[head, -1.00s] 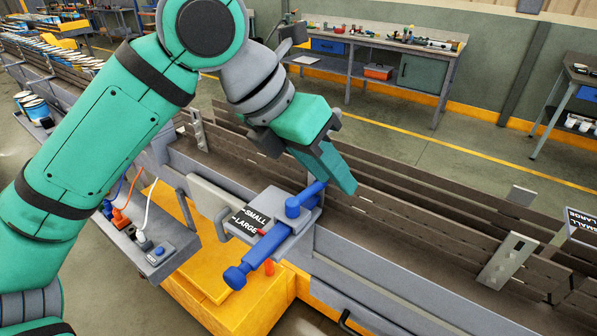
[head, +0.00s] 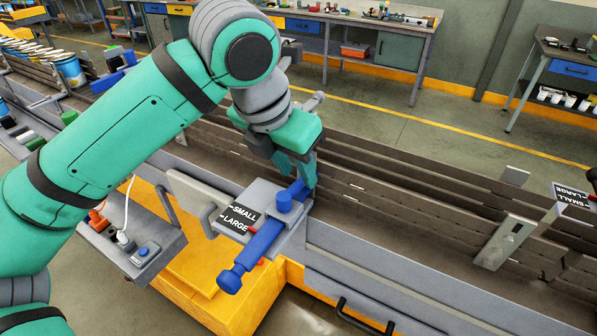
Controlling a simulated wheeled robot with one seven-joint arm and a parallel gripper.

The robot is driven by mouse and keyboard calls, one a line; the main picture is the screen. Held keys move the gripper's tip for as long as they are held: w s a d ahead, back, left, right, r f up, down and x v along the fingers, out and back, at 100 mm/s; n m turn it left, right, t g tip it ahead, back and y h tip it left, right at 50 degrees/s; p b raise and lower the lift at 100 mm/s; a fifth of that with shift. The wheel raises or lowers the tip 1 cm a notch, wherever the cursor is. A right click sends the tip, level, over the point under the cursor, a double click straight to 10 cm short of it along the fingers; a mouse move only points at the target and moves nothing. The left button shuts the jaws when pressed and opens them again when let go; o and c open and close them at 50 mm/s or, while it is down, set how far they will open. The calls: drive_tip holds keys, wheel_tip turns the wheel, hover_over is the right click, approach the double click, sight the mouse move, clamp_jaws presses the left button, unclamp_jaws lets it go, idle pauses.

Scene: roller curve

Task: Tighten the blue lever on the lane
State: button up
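The blue lever (head: 300,188) is a short arm on a round blue knob (head: 284,202), on top of a grey plate at the lane's near side. A long blue bar (head: 262,240) with a round end runs from the plate toward the lower left. My gripper (head: 304,184) points down at the short lever's far end. Its teal fingers overlap that end in the picture. I cannot tell whether they touch it or close on it.
The plate carries a SMALL/LARGE label (head: 239,217) with a red pointer. Dark lane rails (head: 390,215) run behind it. A grey control box (head: 140,252) with cables stands at left, above a yellow base (head: 190,265). A perforated metal bracket (head: 504,243) stands at right.

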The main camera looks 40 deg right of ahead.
drive_tip(key=shift+x, duration=0.95)
clamp_jaws()
